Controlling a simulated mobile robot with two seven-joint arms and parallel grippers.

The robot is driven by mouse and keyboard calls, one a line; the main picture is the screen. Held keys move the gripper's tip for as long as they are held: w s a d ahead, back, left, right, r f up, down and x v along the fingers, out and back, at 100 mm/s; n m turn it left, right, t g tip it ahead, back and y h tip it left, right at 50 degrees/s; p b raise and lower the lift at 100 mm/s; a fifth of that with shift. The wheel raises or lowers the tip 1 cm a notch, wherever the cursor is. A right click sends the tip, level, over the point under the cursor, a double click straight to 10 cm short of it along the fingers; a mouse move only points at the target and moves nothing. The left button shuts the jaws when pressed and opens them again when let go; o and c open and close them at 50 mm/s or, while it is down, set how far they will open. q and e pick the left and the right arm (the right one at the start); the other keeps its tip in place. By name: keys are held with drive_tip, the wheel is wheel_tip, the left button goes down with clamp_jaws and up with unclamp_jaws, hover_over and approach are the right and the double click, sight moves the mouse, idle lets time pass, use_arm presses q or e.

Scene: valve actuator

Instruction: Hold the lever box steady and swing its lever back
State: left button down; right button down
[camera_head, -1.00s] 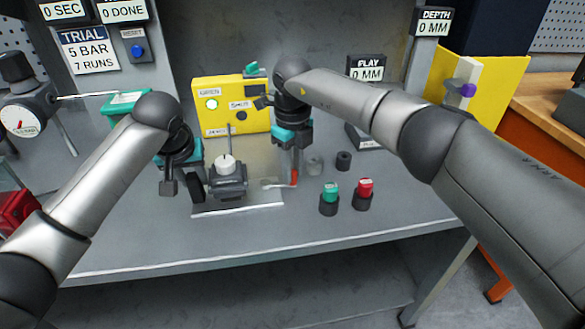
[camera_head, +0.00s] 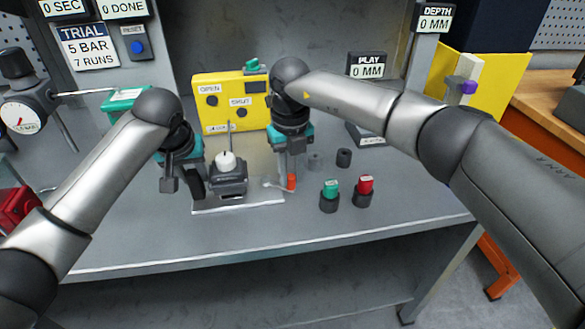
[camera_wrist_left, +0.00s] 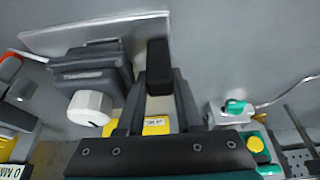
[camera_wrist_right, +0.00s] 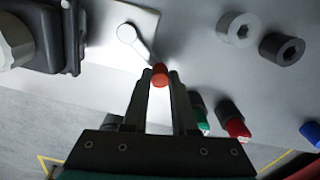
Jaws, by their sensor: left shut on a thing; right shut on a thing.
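The lever box (camera_head: 229,180) is a dark block with a white knob (camera_head: 226,161) on a pale base plate (camera_head: 238,208); it also shows in the left wrist view (camera_wrist_left: 85,65). A short metal lever (camera_wrist_right: 135,42) with a red tip (camera_wrist_right: 159,76) lies at the plate's right side. My right gripper (camera_head: 291,176) is shut on the red tip, which shows between its fingers in the right wrist view. My left gripper (camera_head: 182,188) is shut on an upright black grip (camera_wrist_left: 158,55) at the plate's left side, beside the dark block.
A yellow panel (camera_head: 222,122) with OPEN and SHUT lamps stands behind. Green (camera_head: 330,195) and red (camera_head: 364,191) capped pieces stand to the right, with grey (camera_head: 315,160) and black (camera_head: 344,157) rings behind them. A dial gauge (camera_head: 22,118) is at the left. The front tabletop is clear.

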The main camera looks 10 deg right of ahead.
use_arm(q)
drive_tip(key=shift+s+f, duration=0.2)
drive_tip(key=shift+f, duration=0.15)
use_arm(e)
drive_tip(key=s+a+m, duration=0.1)
drive_tip(key=m, duration=0.1)
drive_tip(key=shift+s+a+m, duration=0.1)
drive_tip(key=shift+s+m, duration=0.05)
drive_tip(key=shift+m, duration=0.25)
drive_tip(key=m, duration=0.1)
drive_tip(key=s+a+m, duration=0.1)
drive_tip(key=shift+a+m, duration=0.1)
drive_tip(key=shift+m, duration=0.3)
drive_tip(key=shift+s+a+m, duration=0.15)
drive_tip(key=shift+a+m, duration=0.5)
drive_tip(key=shift+m, duration=0.6)
drive_tip(key=shift+s+a+m, duration=0.15)
drive_tip(key=shift+a+m, duration=0.5)
drive_tip(key=shift+m, duration=0.6)
drive_tip(key=shift+a, duration=0.1)
drive_tip(key=c, duration=0.7)
unclamp_jaws()
drive_tip(key=shift+r, duration=0.1)
wheel_tip(320, 180, up, 12)
drive_tip(key=shift+f, duration=0.1)
